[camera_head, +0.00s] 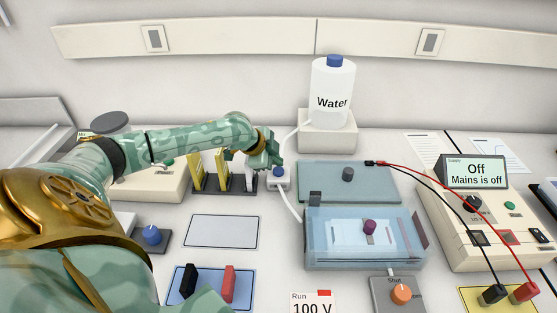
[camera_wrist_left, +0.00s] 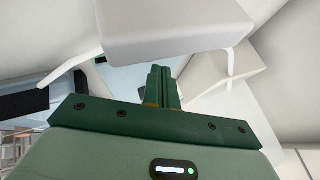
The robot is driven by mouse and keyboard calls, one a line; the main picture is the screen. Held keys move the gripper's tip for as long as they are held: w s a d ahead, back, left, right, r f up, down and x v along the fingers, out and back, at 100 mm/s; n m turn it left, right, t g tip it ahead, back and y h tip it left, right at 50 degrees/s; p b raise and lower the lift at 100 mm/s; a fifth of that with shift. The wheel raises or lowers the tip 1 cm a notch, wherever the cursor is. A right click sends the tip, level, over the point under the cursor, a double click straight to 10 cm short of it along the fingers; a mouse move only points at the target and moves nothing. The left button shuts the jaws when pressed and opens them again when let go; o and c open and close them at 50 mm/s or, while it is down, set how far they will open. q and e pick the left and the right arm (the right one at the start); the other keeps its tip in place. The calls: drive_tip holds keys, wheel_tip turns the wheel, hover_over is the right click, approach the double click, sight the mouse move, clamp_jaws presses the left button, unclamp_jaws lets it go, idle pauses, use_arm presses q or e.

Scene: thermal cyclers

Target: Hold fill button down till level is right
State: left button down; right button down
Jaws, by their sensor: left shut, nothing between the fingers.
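The water bottle (camera_head: 332,92) with a blue cap stands on a white base (camera_head: 327,133) at the back. A small white box with a blue button (camera_head: 278,171) sits below and left of it, with a white tube running past. My left gripper (camera_head: 273,160) is shut and empty, its tips just above the button; I cannot tell whether they touch it. The shut fingers also show in the left wrist view (camera_wrist_left: 161,86), where the button is hidden. The clear blue tank (camera_head: 320,250) stands at front centre; its liquid level is hard to read. My right gripper is not in view.
A power supply (camera_head: 475,200) reading "Off, Mains is off" stands at the right, its black and red leads crossing the bench. A blue lid (camera_head: 325,178) lies behind the tank. A rack with yellow pieces (camera_head: 220,188) stands left of the button. A pale mat (camera_head: 222,231) lies clear.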

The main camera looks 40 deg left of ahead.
sight(276, 171)
use_arm(q)
drive_tip(key=shift+f, duration=0.2)
idle(0.4)
drive_tip(key=shift+f, duration=0.25)
drive_tip(key=shift+f, duration=0.5)
idle(0.6)
drive_tip(key=shift+r, duration=0.15)
drive_tip(key=shift+r+p, duration=0.8)
drive_tip(key=shift+p, duration=0.1)
wheel_tip(276, 171, up, 5)
drive_tip(key=p, duration=0.5)
drive_tip(key=shift+r, duration=0.1)
